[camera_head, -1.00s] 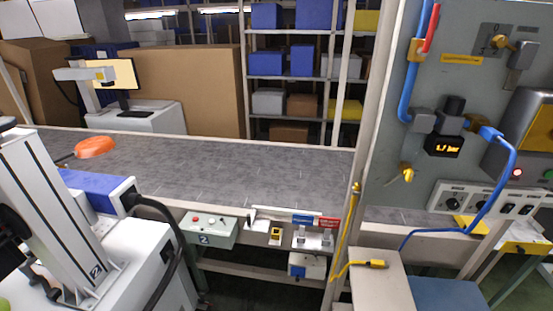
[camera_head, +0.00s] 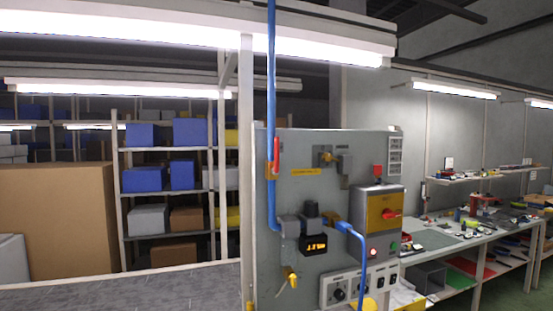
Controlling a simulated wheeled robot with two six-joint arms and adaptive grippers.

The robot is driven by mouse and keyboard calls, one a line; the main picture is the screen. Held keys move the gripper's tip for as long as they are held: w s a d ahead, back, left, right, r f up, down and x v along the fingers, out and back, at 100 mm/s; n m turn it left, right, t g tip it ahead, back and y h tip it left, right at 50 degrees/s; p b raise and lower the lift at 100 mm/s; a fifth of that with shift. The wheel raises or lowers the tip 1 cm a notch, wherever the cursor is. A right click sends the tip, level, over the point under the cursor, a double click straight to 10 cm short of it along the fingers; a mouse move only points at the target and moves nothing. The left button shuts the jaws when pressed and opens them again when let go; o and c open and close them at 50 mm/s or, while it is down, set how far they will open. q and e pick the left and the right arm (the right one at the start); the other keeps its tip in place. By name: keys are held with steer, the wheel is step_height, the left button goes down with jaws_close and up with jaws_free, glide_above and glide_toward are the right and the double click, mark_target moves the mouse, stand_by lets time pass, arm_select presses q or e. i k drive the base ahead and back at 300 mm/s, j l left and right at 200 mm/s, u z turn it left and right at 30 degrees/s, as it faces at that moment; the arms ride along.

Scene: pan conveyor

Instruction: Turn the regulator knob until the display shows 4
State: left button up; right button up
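The regulator knob (camera_head: 311,208) is a dark, upright cap on top of the regulator body, on the grey panel in the middle of the picture. The small black display (camera_head: 314,245) sits just below it, with glowing orange characters. They are small and blurred, seemingly about 1.7, and I cannot read them surely. Neither of my grippers shows in this view, and nothing touches the knob.
A blue hose (camera_head: 272,100) runs down to a red-handled valve (camera_head: 276,150) left of the regulator. A yellow box with a red switch (camera_head: 385,213) is to its right. A conveyor (camera_head: 150,290) lies at lower left, and a cluttered workbench (camera_head: 450,245) stands right.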

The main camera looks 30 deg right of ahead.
mark_target(311, 207)
steer(key=z, duration=1.25)
